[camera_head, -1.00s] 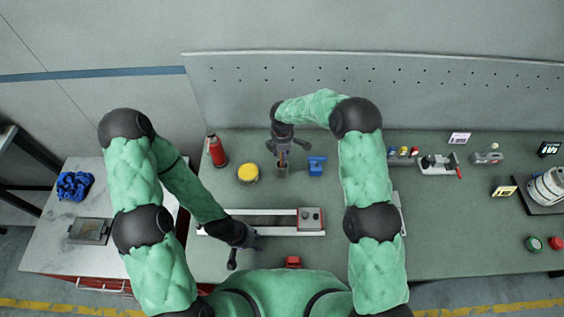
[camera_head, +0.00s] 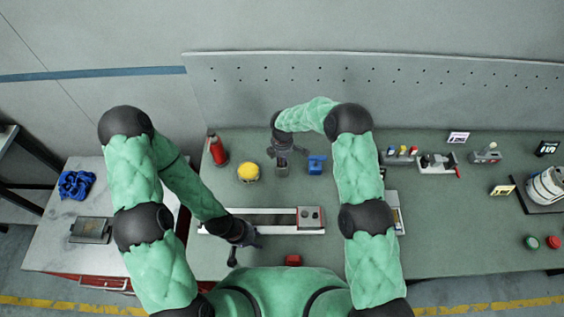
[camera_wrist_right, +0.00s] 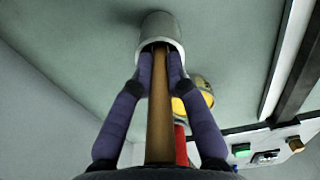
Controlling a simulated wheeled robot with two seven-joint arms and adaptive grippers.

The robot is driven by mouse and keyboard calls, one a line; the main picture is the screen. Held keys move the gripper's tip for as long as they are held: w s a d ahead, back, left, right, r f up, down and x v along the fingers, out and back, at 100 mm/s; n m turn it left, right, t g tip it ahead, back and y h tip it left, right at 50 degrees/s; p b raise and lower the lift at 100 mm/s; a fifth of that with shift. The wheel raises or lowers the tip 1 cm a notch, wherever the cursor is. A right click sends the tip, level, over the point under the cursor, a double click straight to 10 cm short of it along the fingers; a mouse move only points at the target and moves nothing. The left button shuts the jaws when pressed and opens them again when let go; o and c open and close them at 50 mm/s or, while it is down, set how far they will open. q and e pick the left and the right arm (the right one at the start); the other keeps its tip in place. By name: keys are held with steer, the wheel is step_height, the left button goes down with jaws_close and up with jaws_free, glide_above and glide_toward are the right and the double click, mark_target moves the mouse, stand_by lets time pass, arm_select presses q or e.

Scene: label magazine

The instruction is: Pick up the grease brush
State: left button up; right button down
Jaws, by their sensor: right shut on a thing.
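The grease brush shows in the right wrist view as a long brown wooden handle (camera_wrist_right: 159,115). Its lower end goes into a grey cup (camera_wrist_right: 157,27), and its bristles are hidden. My right gripper (camera_wrist_right: 161,62) is shut on the handle, one finger on each side, with its tips at the cup's mouth. In the head view the right gripper (camera_head: 284,160) is directly over the small cup (camera_head: 282,171), which stands on the bench. My left gripper (camera_head: 257,242) is low at the bench's near side, away from the brush; its fingers are too small to judge.
A yellow-topped tin (camera_head: 248,172) and a red bottle (camera_head: 218,150) stand left of the cup. A blue object (camera_head: 316,165) is close on its right. A rail fixture (camera_head: 270,230) lies in front.

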arm_select(q)
steer(key=shift+f+b, duration=0.9)
arm_select(e)
step_height(320, 180, up, 10)
steer(key=shift+r, duration=0.1)
stand_by(1.8)
